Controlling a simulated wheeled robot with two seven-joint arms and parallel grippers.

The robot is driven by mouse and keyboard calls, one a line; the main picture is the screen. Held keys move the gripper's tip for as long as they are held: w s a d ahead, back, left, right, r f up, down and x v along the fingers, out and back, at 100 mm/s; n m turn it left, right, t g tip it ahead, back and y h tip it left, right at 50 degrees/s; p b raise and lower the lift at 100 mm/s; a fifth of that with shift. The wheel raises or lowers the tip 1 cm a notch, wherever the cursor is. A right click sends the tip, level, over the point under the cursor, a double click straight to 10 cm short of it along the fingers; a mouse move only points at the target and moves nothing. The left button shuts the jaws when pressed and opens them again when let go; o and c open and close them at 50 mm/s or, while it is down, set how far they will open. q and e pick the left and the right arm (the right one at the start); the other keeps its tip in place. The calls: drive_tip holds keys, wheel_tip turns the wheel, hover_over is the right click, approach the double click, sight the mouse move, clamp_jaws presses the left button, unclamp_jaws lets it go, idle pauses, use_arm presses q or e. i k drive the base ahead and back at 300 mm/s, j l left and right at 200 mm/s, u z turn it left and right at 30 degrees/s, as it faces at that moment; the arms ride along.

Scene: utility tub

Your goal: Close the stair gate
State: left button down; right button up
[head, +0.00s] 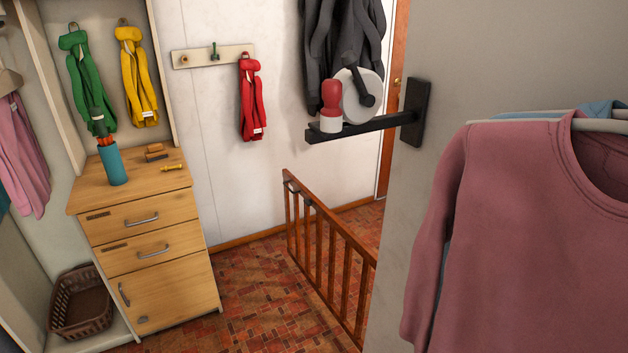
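The stair gate (331,238) is a brown wooden barred gate standing upright in the middle of the head view. Its top rail runs from near the white back wall toward me and to the right, where the grey wall hides its near end. Small dark fittings (291,186) show near the top of its far end. I cannot tell whether they are a latch or hinges, or whether the gate is fastened. Neither of my grippers is in view.
A wooden drawer cabinet (150,240) stands left, with a teal cup (112,164) on top. A brown basket (82,302) sits beside it. A black wall shelf (370,127) and a pink shirt (535,220) are at the right. The tiled floor (260,300) left of the gate looks clear.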

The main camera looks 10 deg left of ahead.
sight(370, 256)
drive_tip(key=i+j+z, duration=0.45)
drive_tip(key=j+z, duration=0.15)
drive_tip(key=i+j+z, duration=0.15)
drive_tip(key=j+z, duration=0.15)
drive_tip(key=j, duration=0.2)
